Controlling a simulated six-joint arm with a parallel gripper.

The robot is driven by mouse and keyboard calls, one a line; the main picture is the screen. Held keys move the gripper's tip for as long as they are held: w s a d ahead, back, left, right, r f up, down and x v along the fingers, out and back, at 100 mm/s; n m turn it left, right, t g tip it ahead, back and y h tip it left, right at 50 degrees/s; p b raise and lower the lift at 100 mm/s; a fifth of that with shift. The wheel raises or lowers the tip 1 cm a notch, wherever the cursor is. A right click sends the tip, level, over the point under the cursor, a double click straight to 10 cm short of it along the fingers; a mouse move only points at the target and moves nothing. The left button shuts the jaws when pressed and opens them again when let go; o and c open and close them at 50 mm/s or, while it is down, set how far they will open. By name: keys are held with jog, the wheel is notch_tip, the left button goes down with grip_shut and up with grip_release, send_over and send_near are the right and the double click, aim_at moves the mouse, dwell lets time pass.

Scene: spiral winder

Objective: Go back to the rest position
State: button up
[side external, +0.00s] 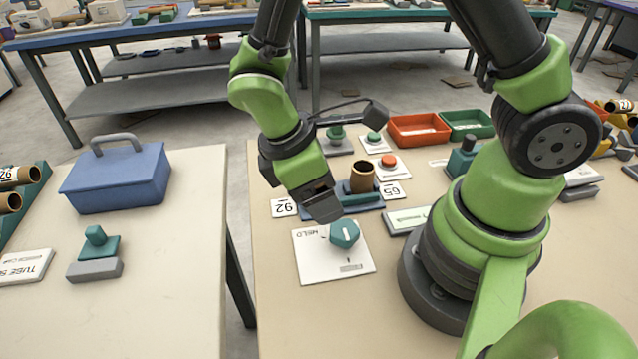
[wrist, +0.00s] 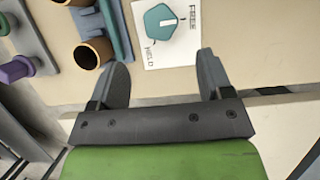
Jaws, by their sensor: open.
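My gripper (side external: 323,205) hangs over the table in the side view, above the left edge of the white card with the teal knob. In the wrist view my gripper (wrist: 163,72) has its two fingers spread apart with nothing between them. A brown tube (side external: 362,176) stands upright on a blue fixture (side external: 372,208) behind the gripper; the arm hides part of that fixture.
A red tray (side external: 418,130) and a green tray (side external: 467,124) stand at the back. A red button (side external: 388,161) sits on a white plate nearby. On the separate left table stand a blue toolbox (side external: 118,180) and a teal-handled block (side external: 97,250). The front of my table is clear.

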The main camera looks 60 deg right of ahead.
jog(key=shift+a+r, duration=0.1)
jog(key=shift+r, duration=0.15)
jog(key=shift+w+r, duration=0.1)
jog(key=s+d+r+m+t+y, duration=0.1)
jog(key=s+r+m+t, duration=0.1)
jog(key=r, duration=0.4)
jog(key=s+d+r+m+t+y, duration=0.1)
jog(key=s+r+m+t+y, duration=0.1)
jog(key=r+m+t, duration=0.2)
jog(key=s+d+r+m+t+y, duration=0.1)
jog(key=s+r+m+t+y, duration=0.1)
jog(key=r+m+t, duration=0.2)
jog(key=shift+s+d+r+m, duration=0.3)
jog(key=shift+r+m, duration=1.4)
jog(key=shift+r, duration=1.05)
